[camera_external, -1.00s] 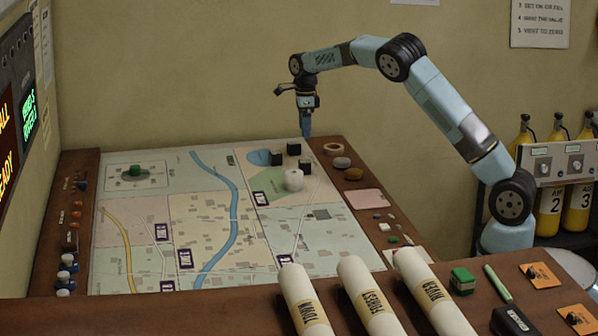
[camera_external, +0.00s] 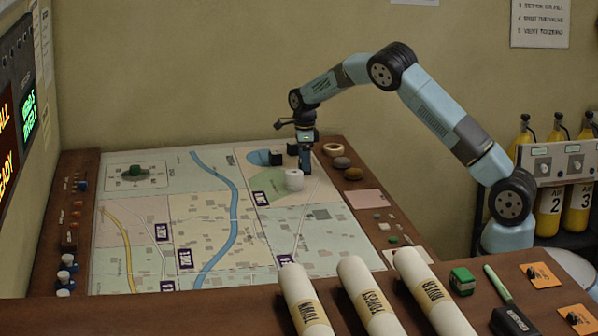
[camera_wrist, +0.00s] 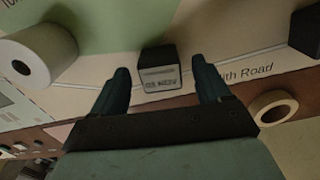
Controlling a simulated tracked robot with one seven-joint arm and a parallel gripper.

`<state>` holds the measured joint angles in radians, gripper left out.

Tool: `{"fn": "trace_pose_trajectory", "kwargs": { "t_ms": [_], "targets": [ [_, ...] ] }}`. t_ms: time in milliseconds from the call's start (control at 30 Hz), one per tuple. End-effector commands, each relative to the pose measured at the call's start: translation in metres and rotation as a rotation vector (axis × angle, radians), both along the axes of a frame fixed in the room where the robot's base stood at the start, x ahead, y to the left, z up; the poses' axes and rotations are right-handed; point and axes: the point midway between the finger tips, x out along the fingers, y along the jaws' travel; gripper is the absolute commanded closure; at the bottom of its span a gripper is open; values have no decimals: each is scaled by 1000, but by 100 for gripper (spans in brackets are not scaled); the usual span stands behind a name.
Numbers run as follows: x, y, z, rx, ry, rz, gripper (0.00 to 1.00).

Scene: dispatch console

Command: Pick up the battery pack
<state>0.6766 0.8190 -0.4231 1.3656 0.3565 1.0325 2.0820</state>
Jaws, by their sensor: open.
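A small black block with a pale label on its near face, which I take to be the battery pack (camera_wrist: 159,70), stands on the map in the wrist view. My gripper (camera_wrist: 162,72) is open, with one dark finger on each side of the block and a visible gap to each. The label is too blurred to read surely. In the external view my gripper (camera_external: 305,168) points down at the map's far right part and hides most of this block. I cannot tell how far the fingertips are above the map.
Another black block (camera_external: 276,158) stands to the left. A tan ring (camera_external: 333,149) and flat discs lie along the wooden edge. Paper rolls lie in front.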

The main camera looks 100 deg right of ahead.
Motion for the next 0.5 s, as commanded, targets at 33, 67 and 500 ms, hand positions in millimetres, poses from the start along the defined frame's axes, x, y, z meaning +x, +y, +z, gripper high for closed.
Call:
{"fn": "trace_pose_trajectory", "kwargs": {
  "t_ms": [33, 67, 500],
  "targets": [
    [0, 0, -7, 2, 1, 0, 23],
    [0, 0, -10, 2, 1, 0, 23],
    [0, 0, -16, 0, -1, 0, 38]
  ]
}}
